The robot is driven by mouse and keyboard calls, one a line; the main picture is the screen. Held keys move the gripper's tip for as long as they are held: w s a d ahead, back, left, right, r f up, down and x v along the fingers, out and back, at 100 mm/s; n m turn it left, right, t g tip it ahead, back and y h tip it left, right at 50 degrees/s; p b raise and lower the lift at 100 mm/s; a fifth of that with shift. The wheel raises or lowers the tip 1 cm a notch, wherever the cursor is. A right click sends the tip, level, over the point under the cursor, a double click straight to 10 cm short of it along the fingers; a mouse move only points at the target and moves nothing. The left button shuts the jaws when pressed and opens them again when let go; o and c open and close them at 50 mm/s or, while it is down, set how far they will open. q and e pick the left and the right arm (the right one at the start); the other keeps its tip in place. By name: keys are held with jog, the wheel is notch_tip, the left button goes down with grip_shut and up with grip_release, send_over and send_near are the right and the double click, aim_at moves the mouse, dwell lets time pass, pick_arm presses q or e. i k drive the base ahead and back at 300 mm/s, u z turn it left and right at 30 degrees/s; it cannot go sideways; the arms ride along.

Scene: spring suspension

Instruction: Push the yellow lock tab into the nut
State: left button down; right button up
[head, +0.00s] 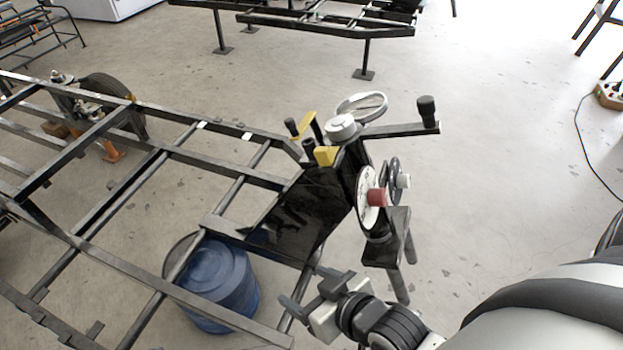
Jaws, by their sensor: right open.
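Two small yellow pieces sit at the top of the black assembly at the frame's corner. One yellow tab (325,156) is nearer to me and the other yellow tab (307,124) is farther back. They stand beside black posts and a grey round cap (341,127). I cannot tell which piece is the lock tab, and no nut can be made out for certain. My right gripper (303,292) is open and empty, below and in front of the black plate, well apart from the yellow pieces. My left gripper is not in view.
A crank arm with a black knob (427,108) sticks out right of the cap. A white disc with a red knob (376,198) hangs below it. The black frame (110,262) fills the left, above a blue drum (217,280). Open floor lies to the right.

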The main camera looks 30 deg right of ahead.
aim_at(324, 156)
jog(key=z, duration=1.25)
